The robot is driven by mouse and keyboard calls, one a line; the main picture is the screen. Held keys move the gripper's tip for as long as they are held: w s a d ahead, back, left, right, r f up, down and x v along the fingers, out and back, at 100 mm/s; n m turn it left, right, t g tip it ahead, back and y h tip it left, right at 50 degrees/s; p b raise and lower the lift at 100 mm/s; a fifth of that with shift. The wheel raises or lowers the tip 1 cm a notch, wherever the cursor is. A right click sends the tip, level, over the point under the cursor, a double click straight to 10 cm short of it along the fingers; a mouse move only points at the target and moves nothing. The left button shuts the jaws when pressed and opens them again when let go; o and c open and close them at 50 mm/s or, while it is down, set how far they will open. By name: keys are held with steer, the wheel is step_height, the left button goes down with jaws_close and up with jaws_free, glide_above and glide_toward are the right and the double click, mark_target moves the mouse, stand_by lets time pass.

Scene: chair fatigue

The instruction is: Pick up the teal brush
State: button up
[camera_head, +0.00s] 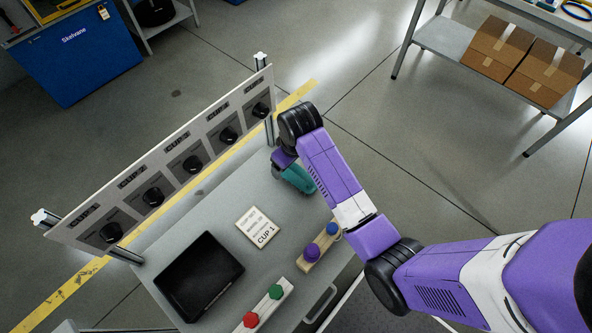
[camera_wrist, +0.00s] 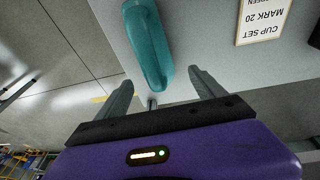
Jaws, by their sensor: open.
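The teal brush (camera_wrist: 148,45) lies on the grey table top in the wrist view, long and rounded, with one end cut off by the picture's top edge. My gripper (camera_wrist: 163,84) is open, and the brush's near end shows between and just beyond its two fingers. No contact shows between fingers and brush. In the head view the brush (camera_head: 295,178) is at the table's far right part, beside my gripper (camera_head: 283,160), and my arm hides part of it.
A panel with several black knobs (camera_head: 170,165) stands along the table's far left edge. A shelf with cardboard boxes (camera_head: 518,60) is apart at upper right.

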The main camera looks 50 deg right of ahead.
steer(key=shift+s+d+r+g+y, duration=0.1)
steer(key=shift+s+r+g+y, duration=0.15)
steer(key=shift+s+r+g, duration=0.25)
steer(key=shift+s+d+r+g+y, duration=0.1)
steer(key=shift+s+r+g+y, duration=0.15)
steer(key=shift+r+g, duration=0.35)
steer(key=shift+s+f, duration=0.1)
steer(key=shift+f, duration=0.15)
steer(key=shift+f+p, duration=0.3)
steer(key=shift+f, duration=0.55)
steer(key=f, duration=0.5)
steer(key=shift+d+f+p, duration=0.3)
steer(key=shift+c, duration=0.2)
steer(key=c, duration=1.5)
steer(key=shift+r, duration=0.1)
